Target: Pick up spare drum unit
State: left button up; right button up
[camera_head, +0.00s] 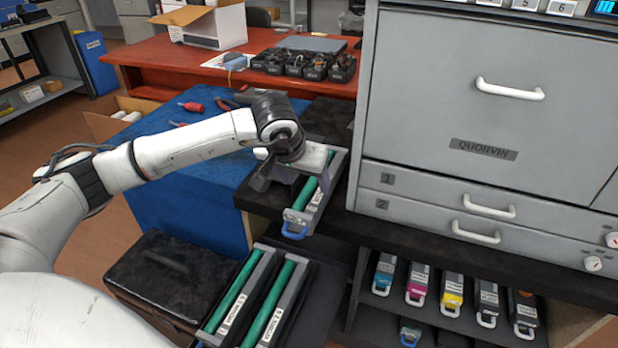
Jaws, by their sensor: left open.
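A drum unit (318,205), a long grey tray with a green roller and a blue front handle, lies on the black surface left of the printer. My left gripper (292,175) is open over its far part and hides some of it. I cannot tell whether the fingers touch it. Two similar units with green rollers, a left one (237,297) and a right one (279,304), lie side by side lower down. Their labels are too small to read, so I cannot tell which unit is the spare. My right gripper is not in view.
The grey printer (480,110) with drawers 1 and 2 stands close on the right. Below it, a shelf holds several toner cartridges (452,292). A black case (180,275) sits at lower left, beneath a blue-covered surface (200,200). A red table (150,60) is behind.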

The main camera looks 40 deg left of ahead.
aim_at(311, 191)
pick_arm(q)
jog(key=b+x, duration=0.5)
jog(key=x, duration=0.3)
jog(key=shift+f, duration=0.2)
jog(key=shift+w+f+b, duration=0.1)
jog(key=shift+f+b, duration=0.1)
jog(key=shift+b, duration=0.15)
jog(key=shift+w+f, duration=0.15)
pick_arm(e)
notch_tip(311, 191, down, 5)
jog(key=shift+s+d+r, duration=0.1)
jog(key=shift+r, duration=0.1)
pick_arm(q)
jog(key=c, duration=1.6)
jog(key=shift+o, duration=0.2)
jog(key=shift+r, duration=0.35)
jog(key=shift+r+p, duration=2.5)
jog(key=shift+r, duration=0.85)
jog(key=shift+f, duration=0.1)
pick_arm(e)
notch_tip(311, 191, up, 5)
